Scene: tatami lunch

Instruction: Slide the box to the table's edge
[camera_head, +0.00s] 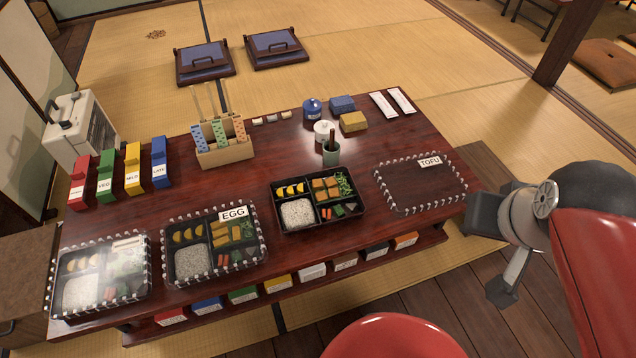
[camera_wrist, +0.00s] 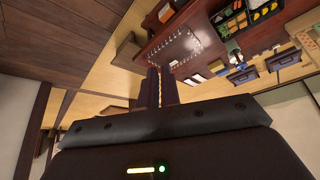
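Three black bento boxes stand on the dark red table (camera_head: 350,150). The box in the middle (camera_head: 276,219) is open, with rice, egg, vegetables and other food, and lies outside any dotted outline.
A wooden chopstick holder (camera_head: 225,153) and coloured cartons are at the back left.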

